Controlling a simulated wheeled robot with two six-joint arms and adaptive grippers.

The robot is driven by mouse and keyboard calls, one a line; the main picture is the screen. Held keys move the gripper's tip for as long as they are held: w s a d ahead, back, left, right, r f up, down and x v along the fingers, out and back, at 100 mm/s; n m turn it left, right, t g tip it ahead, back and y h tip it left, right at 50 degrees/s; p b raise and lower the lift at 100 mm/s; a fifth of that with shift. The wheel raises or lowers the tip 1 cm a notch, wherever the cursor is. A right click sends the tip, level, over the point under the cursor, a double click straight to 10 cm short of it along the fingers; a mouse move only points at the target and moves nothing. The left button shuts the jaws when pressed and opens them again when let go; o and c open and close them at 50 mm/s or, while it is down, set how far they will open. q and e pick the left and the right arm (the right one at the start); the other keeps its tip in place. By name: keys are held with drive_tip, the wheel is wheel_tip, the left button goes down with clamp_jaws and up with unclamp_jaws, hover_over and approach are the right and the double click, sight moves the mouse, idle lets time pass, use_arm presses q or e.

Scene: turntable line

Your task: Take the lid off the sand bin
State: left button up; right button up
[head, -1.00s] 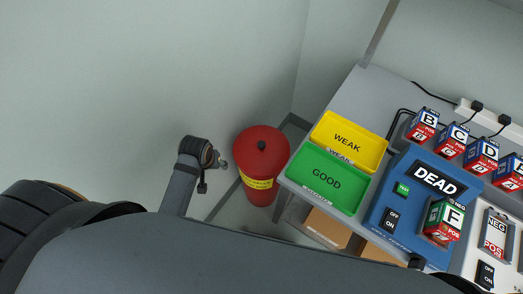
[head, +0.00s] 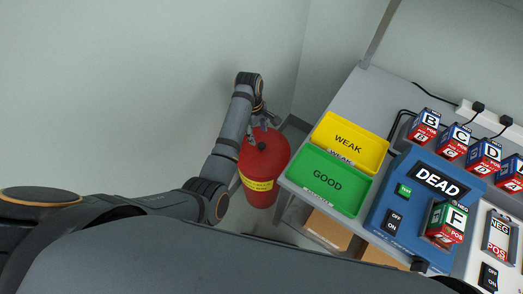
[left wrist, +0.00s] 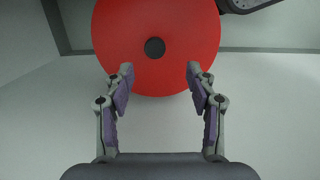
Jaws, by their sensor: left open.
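The red sand bin (head: 258,191) stands on the floor in the corner, left of the bench, with a yellow label on its side. Its round red lid (head: 272,147) is on top, with a small dark knob (head: 262,146) in the middle. The left wrist view shows the lid (left wrist: 185,25) from above, with the knob (left wrist: 155,48) ahead of and between the fingertips. My left gripper (left wrist: 158,72) is open and empty, its fingers apart near the lid's near edge. In the head view my left gripper (head: 262,115) is at the bin's upper left. My right gripper is not seen.
The bench to the right holds a yellow WEAK tray (head: 375,160), a green GOOD tray (head: 350,206) and a blue DEAD tester (head: 382,205). Several batteries stand farther right. Walls close in behind the bin. A cardboard box (head: 327,230) sits under the bench.

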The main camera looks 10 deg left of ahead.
sight(261, 145)
use_arm(q)
drive_tip(key=f, duration=0.3)
drive_tip(key=d+f, duration=0.1)
drive_tip(key=f, duration=0.2)
drive_tip(key=f+b, duration=0.1)
drive_tip(key=f, duration=0.2)
drive_tip(key=shift+w+d+f, duration=0.15)
drive_tip(key=shift+w+f, duration=0.05)
drive_tip(key=shift+c, duration=0.2)
clamp_jaws()
